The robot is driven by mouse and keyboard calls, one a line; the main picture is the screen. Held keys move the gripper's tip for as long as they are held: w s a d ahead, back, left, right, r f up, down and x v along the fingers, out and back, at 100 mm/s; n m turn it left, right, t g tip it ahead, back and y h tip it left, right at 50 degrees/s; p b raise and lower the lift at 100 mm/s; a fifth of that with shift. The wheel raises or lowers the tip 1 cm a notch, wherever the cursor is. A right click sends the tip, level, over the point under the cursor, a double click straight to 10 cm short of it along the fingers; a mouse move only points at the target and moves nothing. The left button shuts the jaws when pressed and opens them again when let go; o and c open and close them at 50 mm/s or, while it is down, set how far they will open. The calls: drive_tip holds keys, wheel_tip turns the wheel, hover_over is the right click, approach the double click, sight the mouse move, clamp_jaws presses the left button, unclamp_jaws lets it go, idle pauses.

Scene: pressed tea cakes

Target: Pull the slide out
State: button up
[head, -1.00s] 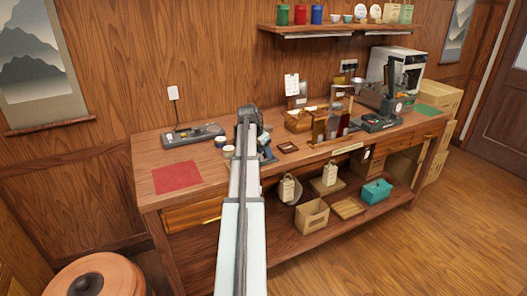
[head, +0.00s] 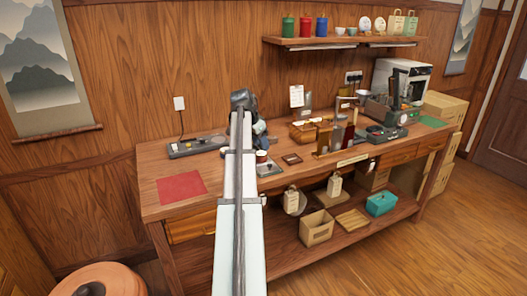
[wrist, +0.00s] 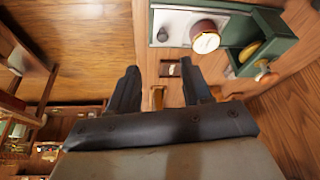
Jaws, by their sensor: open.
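My gripper (wrist: 163,75) shows in the wrist view as two dark fingers, spread apart with nothing held. A small yellowish wooden piece (wrist: 157,98) shows in the gap between them, with a dark little plate (wrist: 170,68) beyond. I cannot tell whether either is part of the slide. To their upper right is a green device (wrist: 245,30) with a red-rimmed round part (wrist: 206,37) and wooden knobs. In the head view my arm hides most of the gripper, above the left-middle of the workbench (head: 160,205). I cannot pick out the slide for certain there.
A red mat (head: 181,187) and a grey device (head: 195,147) are on the bench's left. A wooden-framed stand (head: 335,135) and a dark machine (head: 385,130) are to the right. A wall shelf (head: 340,42) is above. The bench around the red mat has free room.

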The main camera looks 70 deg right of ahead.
drive_tip(key=shift+v, duration=1.1)
drive_tip(key=shift+a, duration=0.1)
drive_tip(key=w+a+f+n+y, duration=0.1)
drive_tip(key=w+a+f+n, duration=0.4)
drive_tip(key=a+f, duration=0.9)
drive_tip(key=w+a+f+n, duration=0.6)
drive_tip(key=a+f, duration=0.8)
drive_tip(key=f, duration=0.1)
drive_tip(key=w+a+f+n+y, duration=0.1)
drive_tip(key=w+a+f+n, duration=0.4)
drive_tip(key=a+f, duration=0.9)
drive_tip(key=s+a+f+n+g+y, duration=0.1)
drive_tip(key=s+a+f+n, duration=0.15)
drive_tip(key=a+f, duration=0.6)
drive_tip(key=s+a+f+n+g, duration=0.15)
drive_tip(key=s+a+f, duration=0.3)
drive_tip(key=a, duration=0.65)
drive_tip(key=s+a+f+n+g, duration=0.1)
drive_tip(key=s+a+f+n, duration=0.1)
drive_tip(key=s+a+f, duration=0.2)
drive_tip(key=s+a+f+n+g, duration=0.1)
drive_tip(key=s+a+f+n, duration=0.1)
drive_tip(key=s+a, duration=0.6)
drive_tip(key=shift+s+a+f+y, duration=0.2)
drive_tip(key=shift+s+f+y, duration=0.2)
drive_tip(key=shift+s+f, duration=0.5)
